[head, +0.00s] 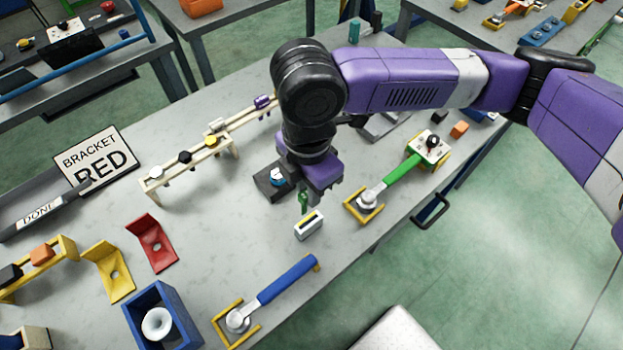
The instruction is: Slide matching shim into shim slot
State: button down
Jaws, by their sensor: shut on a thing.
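My gripper (307,190) points down over the table and is shut on a small green piece (303,203), which looks like a shim. The green piece hangs below the fingers, its upper part hidden by them. A small white block (309,225) with a dark slot and a yellow strip on top lies just below the piece in the picture; it looks like the shim slot. I cannot tell whether the piece touches the block.
A dark block with a blue-and-white knob (276,178) sits close left of my gripper. A green-handled tool (400,172) lies right, a blue-handled tool (286,280) in front. A peg rail (200,153), red bracket (152,243) and "BRACKET RED" sign (97,160) are left.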

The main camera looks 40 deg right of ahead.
aim_at(309, 210)
jog(key=shift+a, duration=0.1)
jog(key=shift+f+b, duration=2)
jog(key=shift+f, duration=0.85)
jog(key=shift+f+b, duration=1.75)
jog(key=shift+f, duration=0.7)
dwell(0.4)
jog(key=c, duration=0.7)
grip_release()
jog(key=shift+o, duration=0.2)
jog(key=shift+r, duration=0.2)
jog(key=shift+r+p, duration=2.95)
jog(key=shift+r, duration=0.4)
